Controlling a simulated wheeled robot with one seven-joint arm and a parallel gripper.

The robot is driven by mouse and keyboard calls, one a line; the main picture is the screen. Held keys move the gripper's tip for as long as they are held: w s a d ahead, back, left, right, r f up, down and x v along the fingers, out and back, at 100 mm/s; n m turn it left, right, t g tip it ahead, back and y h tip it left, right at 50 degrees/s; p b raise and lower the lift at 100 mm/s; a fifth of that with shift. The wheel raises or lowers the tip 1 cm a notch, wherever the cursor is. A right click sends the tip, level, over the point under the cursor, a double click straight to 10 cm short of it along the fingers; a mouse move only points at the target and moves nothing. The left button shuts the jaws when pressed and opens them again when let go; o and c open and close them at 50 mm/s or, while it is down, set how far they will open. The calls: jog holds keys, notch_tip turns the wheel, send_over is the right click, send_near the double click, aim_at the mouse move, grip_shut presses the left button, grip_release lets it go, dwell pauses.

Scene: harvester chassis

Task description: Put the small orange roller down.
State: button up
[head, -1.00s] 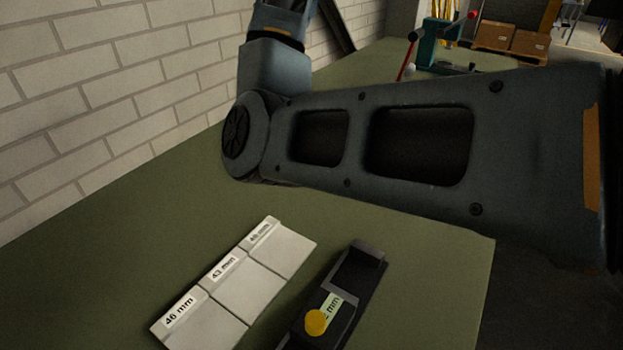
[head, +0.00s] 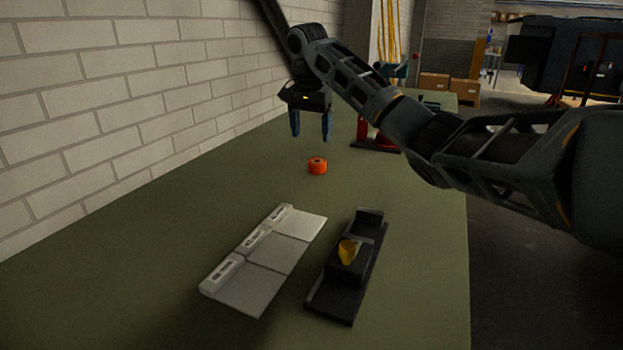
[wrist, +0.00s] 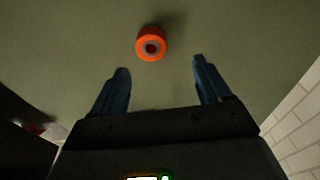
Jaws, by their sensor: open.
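The small orange roller (head: 317,166) stands on the green bench top, beyond the pale labelled plates. It has a grey centre with a dark hole, seen from above in the wrist view (wrist: 151,43). My gripper (head: 311,138) is above the bench, a little behind and above the roller. In the wrist view its two blue fingers (wrist: 160,68) are spread wide with nothing between them. The roller lies beyond the fingertips, apart from both.
Pale plates with labels (head: 268,257) lie in the front middle. A black fixture with a yellow knob (head: 347,252) stands to their right. A red-based device (head: 376,144) stands behind the roller on the right. A brick wall borders the left. Bench top left of the roller is clear.

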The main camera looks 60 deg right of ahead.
aim_at(317, 160)
jog(key=f, duration=0.1)
jog(key=s+f+b, duration=0.1)
jog(key=f, duration=0.1)
jog(key=shift+f, duration=0.1)
jog(key=shift+d+f+b, duration=0.1)
jog(key=shift+d+f, duration=0.1)
jog(key=shift+f, duration=0.75)
jog(key=shift+d+f+b, duration=0.15)
jog(key=shift+d+f, duration=0.05)
jog(key=shift+f, duration=0.8)
jog(key=shift+d+f+b, duration=0.1)
jog(key=shift+d+f, duration=0.1)
jog(key=shift+f, duration=0.75)
jog(key=shift+c, duration=0.2)
jog(key=c, duration=1.1)
jog(key=shift+r, duration=0.6)
notch_tip(317, 160, up, 3)
jog(key=shift+f, duration=0.15)
jog(key=shift+s+d+r+p, duration=0.3)
jog(key=shift+s+d+r, duration=0.9)
jog(key=shift+s+d, duration=0.2)
jog(key=shift+s+d+r+p, duration=0.35)
jog(key=shift+s+d+r, duration=0.85)
jog(key=shift+s+d, duration=0.2)
jog(key=shift+s+d+r+p, duration=0.3)
jog(key=shift+s+d+r, duration=0.95)
jog(key=shift+d, duration=0.2)
